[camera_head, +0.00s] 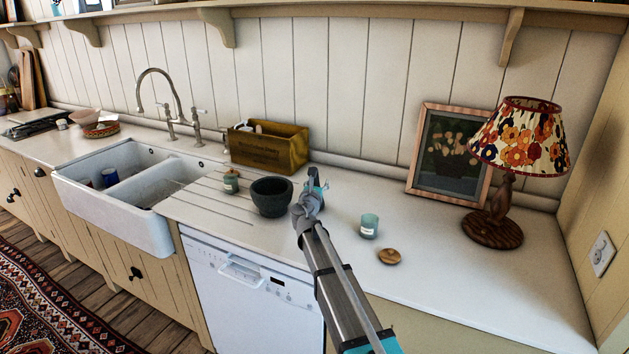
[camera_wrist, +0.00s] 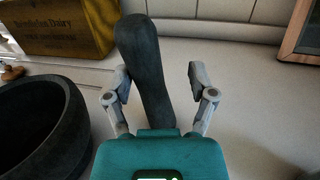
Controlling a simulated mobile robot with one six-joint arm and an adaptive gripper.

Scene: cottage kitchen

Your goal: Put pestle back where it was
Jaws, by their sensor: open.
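The dark stone pestle (camera_wrist: 145,60) stands roughly upright, slightly tilted, between the fingers of my gripper (camera_wrist: 158,84) in the wrist view. My gripper is open; the left finger is close against the pestle and a clear gap shows to the right finger. I cannot tell whether the left finger touches it. The pestle's lower end is hidden behind the gripper body. The dark mortar (camera_head: 271,197) sits on the counter, left of my gripper (camera_head: 313,180) in the head view. It also shows in the wrist view (camera_wrist: 68,120), left of the pestle. I cannot make out the pestle in the head view.
A wooden crate (camera_head: 268,150) stands behind the mortar. A small lidded jar (camera_head: 231,181) is left of it. A teal glass (camera_head: 369,226) and a wooden lid (camera_head: 389,256) lie to the right, before a framed picture (camera_head: 449,155) and a lamp (camera_head: 494,228). The right front counter is clear.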

